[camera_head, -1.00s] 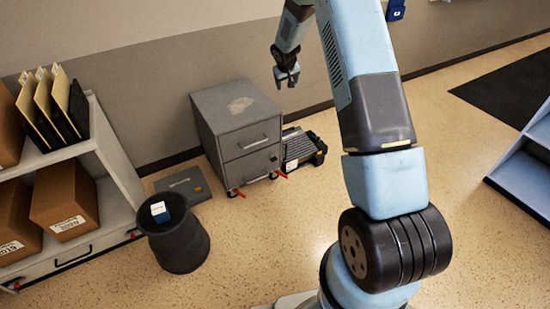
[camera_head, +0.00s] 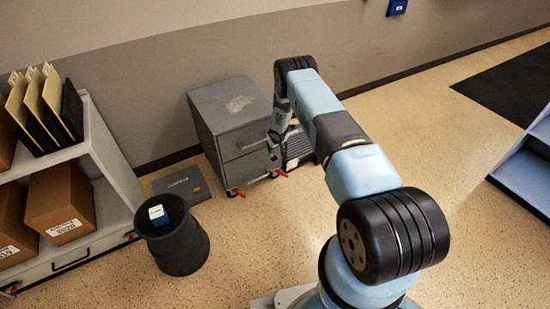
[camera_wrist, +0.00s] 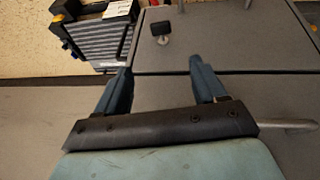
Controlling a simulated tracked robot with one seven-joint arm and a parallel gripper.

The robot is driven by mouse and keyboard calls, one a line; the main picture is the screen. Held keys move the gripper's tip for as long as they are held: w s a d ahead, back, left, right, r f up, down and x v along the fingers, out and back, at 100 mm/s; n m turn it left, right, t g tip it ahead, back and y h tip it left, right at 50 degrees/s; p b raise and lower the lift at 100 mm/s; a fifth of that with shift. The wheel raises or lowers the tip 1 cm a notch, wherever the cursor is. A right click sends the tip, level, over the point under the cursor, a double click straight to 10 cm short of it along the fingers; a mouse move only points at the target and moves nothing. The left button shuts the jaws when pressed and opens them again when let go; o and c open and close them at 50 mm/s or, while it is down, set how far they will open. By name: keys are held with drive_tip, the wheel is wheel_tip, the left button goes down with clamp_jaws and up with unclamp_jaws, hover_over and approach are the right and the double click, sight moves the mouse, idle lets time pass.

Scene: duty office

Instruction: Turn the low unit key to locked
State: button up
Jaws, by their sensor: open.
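The low unit (camera_head: 232,108) is a grey two-drawer cabinet against the wall. In the wrist view its drawer fronts (camera_wrist: 235,40) fill the right side. The key (camera_wrist: 161,28) has a small black head and a silver stem or lock, and sits on one drawer front. My gripper (camera_wrist: 160,66) is open and empty. Its two blue-grey fingers point at the front, with the key beyond the gap between their tips, apart from them. In the head view my gripper (camera_head: 274,139) hangs by the cabinet's right front edge and the key cannot be made out there.
A black-and-grey ribbed case (camera_head: 298,147) stands right of the cabinet and shows in the wrist view (camera_wrist: 97,42). Red-levered casters (camera_head: 236,193) are under the cabinet. A dark bin (camera_head: 177,243), a flat grey box (camera_head: 183,185) and a shelf (camera_head: 113,165) are left. Floor in front is clear.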

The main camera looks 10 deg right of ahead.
wheel_tip(320, 180, down, 2)
approach(275, 159)
drive_tip(key=x, duration=0.5)
drive_tip(key=shift+f, duration=0.15)
drive_tip(key=shift+w+a+f, duration=0.3)
drive_tip(key=shift+w+f, duration=0.2)
drive_tip(key=shift+f, duration=0.25)
drive_tip(key=shift+w+d+f, duration=0.15)
drive_tip(key=shift+d+f, duration=0.1)
drive_tip(key=shift+f, duration=0.3)
drive_tip(key=c, duration=1.1)
